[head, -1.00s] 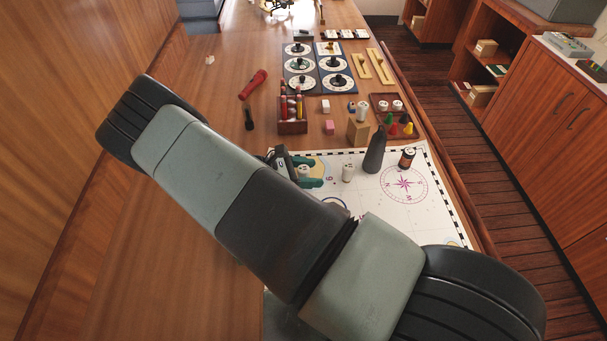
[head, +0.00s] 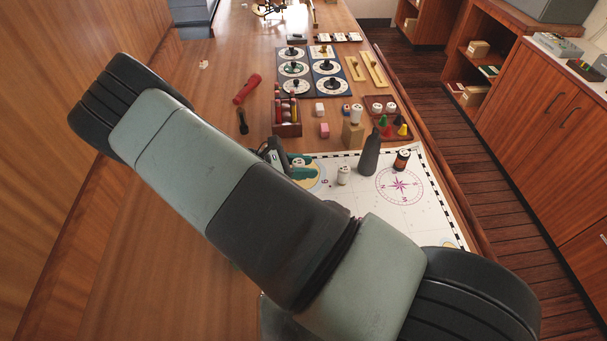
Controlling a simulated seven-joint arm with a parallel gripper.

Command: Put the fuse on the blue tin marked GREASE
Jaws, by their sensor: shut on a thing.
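My own arm crosses the middle of the head view and covers much of the table. A dark part that seems to belong to my gripper (head: 275,154) shows just past the arm's upper edge, over the left side of the chart. Its fingertips, and anything between them, are hidden. I cannot make out the blue tin marked GREASE; it may be behind my arm. I cannot pick out the fuse for certain either. A small white cylinder with dark marks (head: 343,175) stands on the chart, but I cannot tell what it is.
On the white chart (head: 430,205) stand a dark tapered bottle (head: 370,156) and a brown bottle (head: 402,160).

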